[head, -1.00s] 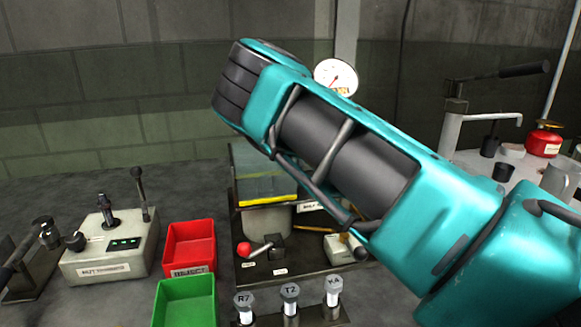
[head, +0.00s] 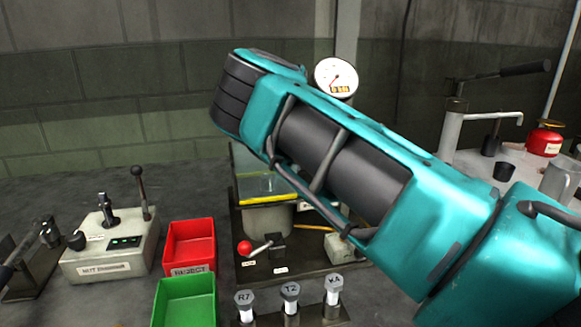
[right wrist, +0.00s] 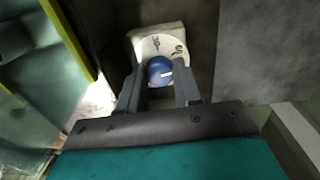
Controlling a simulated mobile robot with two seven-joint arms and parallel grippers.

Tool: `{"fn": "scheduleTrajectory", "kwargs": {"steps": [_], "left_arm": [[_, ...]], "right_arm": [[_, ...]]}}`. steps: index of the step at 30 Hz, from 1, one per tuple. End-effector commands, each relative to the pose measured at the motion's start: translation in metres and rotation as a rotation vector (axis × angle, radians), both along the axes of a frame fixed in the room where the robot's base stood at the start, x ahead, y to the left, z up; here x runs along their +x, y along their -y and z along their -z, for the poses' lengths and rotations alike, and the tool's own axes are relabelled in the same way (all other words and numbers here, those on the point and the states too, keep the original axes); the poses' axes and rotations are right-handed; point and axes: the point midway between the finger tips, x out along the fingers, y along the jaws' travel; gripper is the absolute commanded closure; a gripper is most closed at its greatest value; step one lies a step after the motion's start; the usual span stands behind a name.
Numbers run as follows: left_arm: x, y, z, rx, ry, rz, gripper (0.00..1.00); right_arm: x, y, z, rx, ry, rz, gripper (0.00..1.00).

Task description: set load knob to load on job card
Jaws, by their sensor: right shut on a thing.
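In the head view my teal right arm crosses in front of the machine and hides the knob and the gripper's fingers. I cannot make out the job card.
A red reject bin (head: 190,245) and a green bin (head: 186,300) stand left of the machine. A nut tester box (head: 108,250) with levers is further left. Labelled bolts (head: 290,292) stand in front. A red-knobbed lever (head: 246,248) sits on the machine base.

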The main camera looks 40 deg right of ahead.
Motion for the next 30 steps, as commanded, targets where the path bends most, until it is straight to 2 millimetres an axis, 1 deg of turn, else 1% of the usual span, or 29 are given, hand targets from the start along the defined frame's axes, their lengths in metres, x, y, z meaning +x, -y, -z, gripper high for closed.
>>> {"fn": "scheduleTrajectory", "kwargs": {"steps": [6,15,21,30], "left_arm": [[0.0000,0.0000,0.0017,0.000,0.000,0.000,0.57],[-0.0002,0.0001,0.0029,0.000,0.000,0.000,0.57],[-0.0002,0.0001,0.0033,0.000,0.000,0.000,0.57],[-0.0002,0.0001,0.0034,0.000,-0.001,0.000,0.57]], "right_arm": [[0.0000,-0.0005,0.0003,0.001,-0.001,-0.168,0.97],[0.0000,-0.0006,0.0002,0.000,-0.001,-0.312,0.97],[-0.0001,-0.0006,0.0002,0.000,-0.001,-0.351,0.97],[-0.0002,-0.0007,0.0002,0.001,-0.001,-0.358,0.97]]}}
